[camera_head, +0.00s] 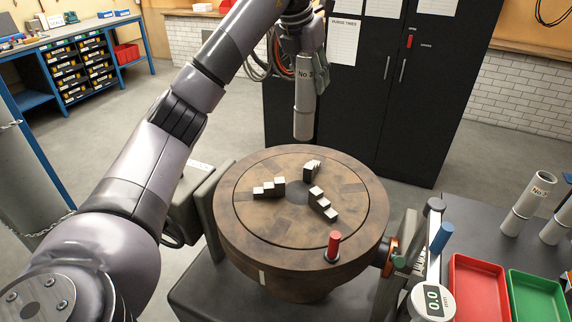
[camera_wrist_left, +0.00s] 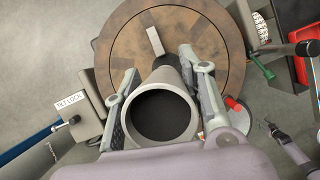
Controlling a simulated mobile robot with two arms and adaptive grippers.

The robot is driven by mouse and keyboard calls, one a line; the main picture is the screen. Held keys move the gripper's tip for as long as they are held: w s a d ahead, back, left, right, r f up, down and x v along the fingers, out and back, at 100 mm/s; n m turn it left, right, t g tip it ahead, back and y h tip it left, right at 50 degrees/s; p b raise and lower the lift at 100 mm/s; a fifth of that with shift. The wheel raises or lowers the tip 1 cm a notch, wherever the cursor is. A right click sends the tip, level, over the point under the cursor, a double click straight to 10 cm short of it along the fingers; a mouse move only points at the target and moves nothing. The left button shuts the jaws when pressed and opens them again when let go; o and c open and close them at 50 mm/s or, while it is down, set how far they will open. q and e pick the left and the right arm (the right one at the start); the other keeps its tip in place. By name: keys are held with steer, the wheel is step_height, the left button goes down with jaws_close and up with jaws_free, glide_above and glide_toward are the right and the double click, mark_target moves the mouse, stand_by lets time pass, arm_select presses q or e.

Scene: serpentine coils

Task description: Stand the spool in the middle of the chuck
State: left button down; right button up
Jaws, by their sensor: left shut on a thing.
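The spool (camera_head: 304,112) is a grey metal tube marked "No", its number partly covered. My left gripper (camera_head: 309,72) is shut on its upper part and holds it upright in the air, above the far side of the chuck. In the left wrist view the spool (camera_wrist_left: 160,115) shows its open top end between the two fingers of my left gripper (camera_wrist_left: 160,108). The chuck (camera_head: 268,222) is a round brown table with three stepped jaws (camera_head: 312,168) around a dark centre (camera_head: 297,190). In the left wrist view the spool hides part of the chuck (camera_wrist_left: 125,50).
A red-capped post (camera_head: 334,243) stands on the chuck's near rim. A gauge reading 0.0 (camera_head: 432,302) is at the near right. Other tubes (camera_head: 528,203), a red tray (camera_head: 477,290) and a green tray (camera_head: 536,298) are on the right bench. A black cabinet (camera_head: 375,90) stands behind.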

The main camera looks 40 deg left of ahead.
mark_target(307, 131)
arm_select(q)
step_height(307, 131, down, 14)
steer(key=shift+f+p, duration=0.1)
steer(key=shift+p, duration=1.1)
step_height(307, 131, down, 4)
steer(key=shift+w+f+p, duration=0.1)
steer(key=shift+p, duration=0.35)
steer(key=shift+f, duration=0.1)
steer(key=c, duration=1.4)
jaws_free()
steer(key=shift+f, duration=0.1)
steer(key=shift+c, duration=0.2)
steer(key=o, duration=0.4)
steer(key=shift+o, duration=0.2)
